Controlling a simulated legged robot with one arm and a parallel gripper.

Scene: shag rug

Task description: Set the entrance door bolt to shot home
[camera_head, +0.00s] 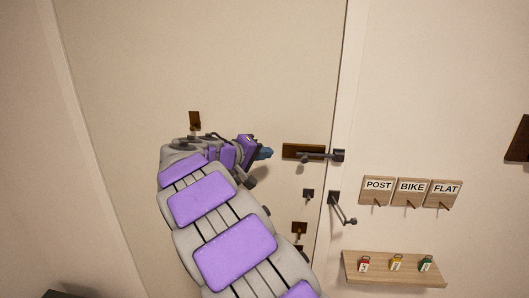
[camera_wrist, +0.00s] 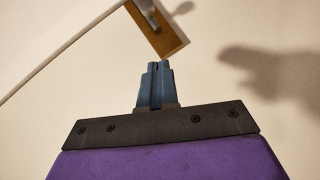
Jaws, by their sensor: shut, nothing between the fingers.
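The entrance door (camera_head: 120,70) fills the left and middle of the head view. Its bolt (camera_head: 318,156) is a grey bar on a brown plate (camera_head: 290,151), with a dark block (camera_head: 339,155) at the door's right edge. I cannot tell how far the bar reaches into that block. My gripper (camera_head: 268,153) is shut and empty, just left of the plate and apart from it. In the wrist view, the blue fingertips (camera_wrist: 158,66) are together just below the end of the brown plate (camera_wrist: 168,42); part of the grey bolt (camera_wrist: 148,12) shows at the top.
A dark hooked fitting (camera_head: 342,209) sits on the frame. Smaller fittings (camera_head: 308,193) (camera_head: 299,228) are below the bolt; a brown plate (camera_head: 195,120) is left. POST, BIKE and FLAT plaques (camera_head: 411,186) hang above a wooden board (camera_head: 393,278) with coloured tags. The wall above is clear.

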